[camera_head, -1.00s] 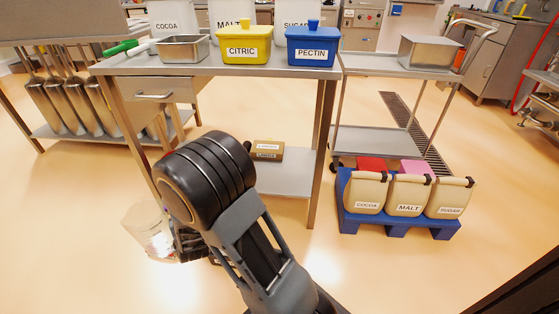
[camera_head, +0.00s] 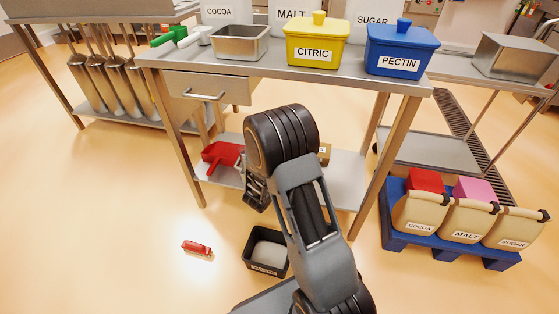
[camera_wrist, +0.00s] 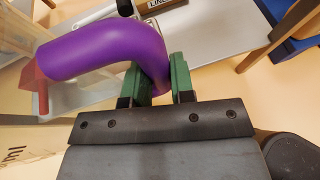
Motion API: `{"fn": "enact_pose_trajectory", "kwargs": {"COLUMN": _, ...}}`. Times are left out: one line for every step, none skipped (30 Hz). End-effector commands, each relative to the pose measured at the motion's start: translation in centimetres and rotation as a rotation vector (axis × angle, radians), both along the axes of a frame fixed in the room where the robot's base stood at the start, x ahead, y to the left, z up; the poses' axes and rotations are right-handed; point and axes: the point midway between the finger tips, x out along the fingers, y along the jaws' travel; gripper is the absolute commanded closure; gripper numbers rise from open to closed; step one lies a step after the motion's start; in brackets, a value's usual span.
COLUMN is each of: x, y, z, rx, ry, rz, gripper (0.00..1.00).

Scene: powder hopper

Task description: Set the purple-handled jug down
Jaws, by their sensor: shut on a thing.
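The jug's purple handle (camera_wrist: 105,50) shows in the wrist view. The green fingers of my gripper (camera_wrist: 163,75) are shut around one end of it. The jug's clear body spreads to the left there, with faint dark markings at the lower left. Its contents cannot be told. In the head view my gripper (camera_head: 256,190) is beside the steel table's lower shelf (camera_head: 340,188), above the floor. There I cannot make out the jug, which seems hidden behind my arm.
The steel table (camera_head: 270,68) holds a metal pan (camera_head: 240,42), a yellow CITRIC tub (camera_head: 316,43) and a blue PECTIN tub (camera_head: 401,50). A red scoop (camera_head: 220,155) is on the shelf. A black bin (camera_head: 265,268) and a red object (camera_head: 197,248) are on the floor.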

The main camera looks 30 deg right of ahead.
Motion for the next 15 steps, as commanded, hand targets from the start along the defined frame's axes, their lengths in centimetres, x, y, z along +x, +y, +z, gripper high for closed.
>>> {"fn": "enact_pose_trajectory", "kwargs": {"x": -1.2, "y": -2.9, "z": 0.4, "rx": -0.001, "ry": 0.004, "rz": -0.140, "gripper": 1.00}}
{"fn": "enact_pose_trajectory", "kwargs": {"x": -2.1, "y": -4.4, "z": 0.2, "rx": -0.001, "ry": 0.004, "rz": -0.226, "gripper": 1.00}}
{"fn": "enact_pose_trajectory", "kwargs": {"x": -3.4, "y": -6.3, "z": -0.1, "rx": -0.002, "ry": 0.005, "rz": -0.339, "gripper": 1.00}}
{"fn": "enact_pose_trajectory", "kwargs": {"x": -4.4, "y": -7.5, "z": -0.3, "rx": -0.001, "ry": 0.004, "rz": -0.421, "gripper": 1.00}}
{"fn": "enact_pose_trajectory", "kwargs": {"x": -5.4, "y": -8.6, "z": -0.6, "rx": -0.002, "ry": 0.003, "rz": -0.501, "gripper": 1.00}}
{"fn": "enact_pose_trajectory", "kwargs": {"x": -6.8, "y": -9.7, "z": -0.9, "rx": -0.001, "ry": 0.004, "rz": -0.602, "gripper": 1.00}}
{"fn": "enact_pose_trajectory", "kwargs": {"x": -7.8, "y": -10.5, "z": -1.1, "rx": -0.002, "ry": 0.002, "rz": -0.672, "gripper": 1.00}}
{"fn": "enact_pose_trajectory", "kwargs": {"x": -8.8, "y": -11.0, "z": -1.3, "rx": -0.001, "ry": 0.003, "rz": -0.737, "gripper": 1.00}}
{"fn": "enact_pose_trajectory", "kwargs": {"x": -10.0, "y": -11.6, "z": -1.6, "rx": -0.002, "ry": 0.002, "rz": -0.816, "gripper": 1.00}}
{"fn": "enact_pose_trajectory", "kwargs": {"x": -10.8, "y": -12.0, "z": -1.8, "rx": -0.002, "ry": 0.002, "rz": -0.870, "gripper": 1.00}}
{"fn": "enact_pose_trajectory", "kwargs": {"x": -11.5, "y": -12.3, "z": -2.0, "rx": -0.001, "ry": 0.000, "rz": -0.919, "gripper": 1.00}}
{"fn": "enact_pose_trajectory", "kwargs": {"x": -12.4, "y": -12.5, "z": -2.2, "rx": -0.002, "ry": 0.000, "rz": -0.974, "gripper": 1.00}}
{"fn": "enact_pose_trajectory", "kwargs": {"x": -13.0, "y": -12.6, "z": -2.4, "rx": -0.001, "ry": -0.001, "rz": -1.011, "gripper": 1.00}}
{"fn": "enact_pose_trajectory", "kwargs": {"x": -13.4, "y": -12.7, "z": -2.5, "rx": -0.001, "ry": -0.002, "rz": -1.043, "gripper": 1.00}}
{"fn": "enact_pose_trajectory", "kwargs": {"x": -13.9, "y": -12.8, "z": -2.7, "rx": 0.000, "ry": -0.001, "rz": -1.075, "gripper": 1.00}}
